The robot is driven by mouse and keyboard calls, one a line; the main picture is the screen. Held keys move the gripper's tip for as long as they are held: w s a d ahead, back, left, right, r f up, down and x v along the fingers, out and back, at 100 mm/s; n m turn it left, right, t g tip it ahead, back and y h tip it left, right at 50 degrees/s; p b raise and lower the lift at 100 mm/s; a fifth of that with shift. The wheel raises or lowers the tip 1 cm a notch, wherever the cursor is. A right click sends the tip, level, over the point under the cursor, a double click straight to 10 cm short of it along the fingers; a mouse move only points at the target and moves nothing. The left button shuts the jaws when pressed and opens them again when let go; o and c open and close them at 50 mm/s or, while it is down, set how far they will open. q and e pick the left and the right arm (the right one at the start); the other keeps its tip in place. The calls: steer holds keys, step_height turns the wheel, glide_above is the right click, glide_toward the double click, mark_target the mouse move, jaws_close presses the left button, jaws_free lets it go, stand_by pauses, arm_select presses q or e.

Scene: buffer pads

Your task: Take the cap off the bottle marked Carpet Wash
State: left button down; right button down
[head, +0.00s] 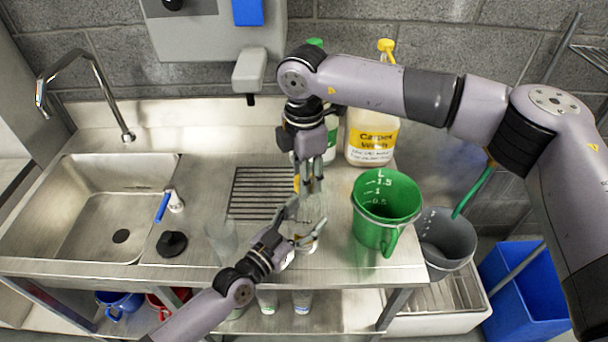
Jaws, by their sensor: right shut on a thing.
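A small clear bottle (308,238) with a white and yellow label stands near the counter's front. My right gripper (310,186) reaches down from above and is shut at the top of this small bottle; its fingers hide most of what they hold. My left gripper (306,222) comes from the front left. Its fingers are spread beside the small bottle. I cannot tell whether they touch it.
A green measuring jug (400,192) stands to the right, with a grey bucket (446,236) beyond it. A green-capped bottle (331,132) is partly hidden behind my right arm. A clear cup (222,240), black plug (172,243) and brush (172,202) lie left, near the sink (60,205).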

steer(key=n, duration=1.5)
steer(key=shift+n, duration=0.3)
steer(key=n, duration=0.6)
steer(key=shift+r+n, duration=0.1)
steer(key=shift+n, duration=0.2)
steer(key=n, duration=0.6)
steer(key=shift+n, duration=0.3)
steer(key=n, duration=0.6)
steer(key=shift+n, duration=0.3)
steer(key=n, duration=0.8)
steer(key=shift+n, duration=0.3)
steer(key=n, duration=0.4)
steer(key=shift+n, duration=0.4)
